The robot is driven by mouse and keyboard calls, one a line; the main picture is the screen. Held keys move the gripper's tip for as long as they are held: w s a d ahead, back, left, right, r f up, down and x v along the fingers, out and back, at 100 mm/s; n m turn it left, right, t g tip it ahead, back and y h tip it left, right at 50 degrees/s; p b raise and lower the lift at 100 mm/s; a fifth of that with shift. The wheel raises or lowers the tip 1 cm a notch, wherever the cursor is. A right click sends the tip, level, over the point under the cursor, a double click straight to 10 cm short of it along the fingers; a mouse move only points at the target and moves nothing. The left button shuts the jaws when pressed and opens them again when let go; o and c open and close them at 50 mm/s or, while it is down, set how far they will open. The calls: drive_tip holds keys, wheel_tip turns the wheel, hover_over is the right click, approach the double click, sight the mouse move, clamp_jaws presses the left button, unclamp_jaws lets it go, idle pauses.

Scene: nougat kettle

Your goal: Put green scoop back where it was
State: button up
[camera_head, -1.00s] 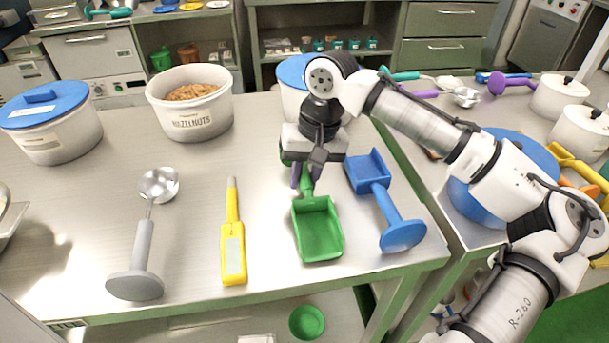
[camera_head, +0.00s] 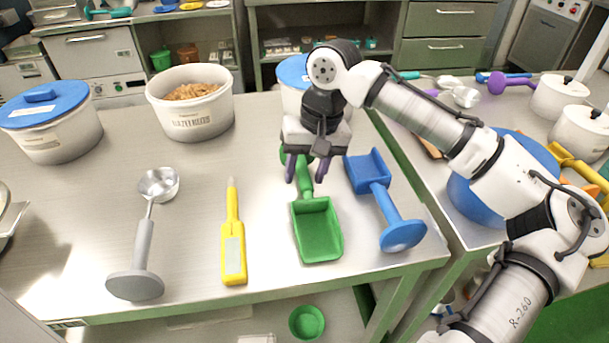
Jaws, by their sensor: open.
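The green scoop (camera_head: 318,232) lies on the steel table, its pan toward the front edge and its handle pointing back. It lies between the yellow tool and the blue scoop. My gripper (camera_head: 306,178) is over the handle, its two purple fingers open and spread on either side of it. The fingers appear just above the handle and not closed on it. Part of the handle's far end is hidden behind the gripper.
A blue scoop (camera_head: 384,200) lies close on the right, a yellow tool (camera_head: 234,240) and a grey ladle (camera_head: 142,240) on the left. Behind stand the hazelnut tub (camera_head: 190,118) and a blue-lidded tub (camera_head: 52,130). A green bowl (camera_head: 306,322) is on the shelf below.

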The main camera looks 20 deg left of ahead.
wheel_tip(320, 180, up, 10)
drive_tip(key=w+d, duration=0.1)
drive_tip(key=shift+d+r, duration=0.15)
drive_tip(key=shift+d, duration=0.2)
